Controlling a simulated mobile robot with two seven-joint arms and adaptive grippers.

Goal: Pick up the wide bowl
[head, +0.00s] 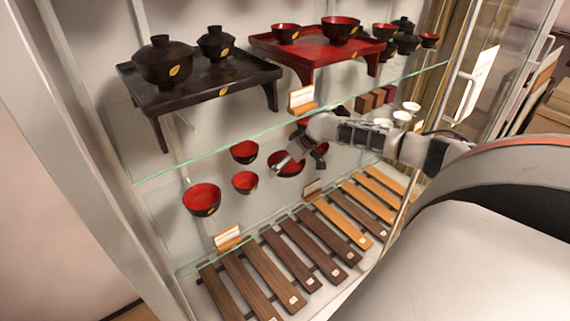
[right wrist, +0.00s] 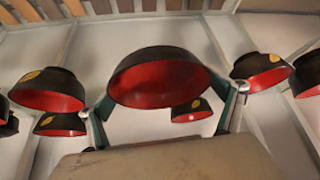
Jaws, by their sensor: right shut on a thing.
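The wide bowl (head: 285,168), dark outside and red inside, is in the middle of the glass cabinet in the head view, partly hidden by my right gripper (head: 301,161). In the right wrist view the wide bowl (right wrist: 158,82) fills the space between the two fingers, one at each side of its rim. My right gripper is shut on it. I cannot tell whether the bowl touches the shelf under it. My left gripper is not in view.
A glass shelf (head: 215,146) with a black stand (head: 205,92) and a red stand (head: 330,56) is above. Wooden slats (head: 265,262) lie in front.

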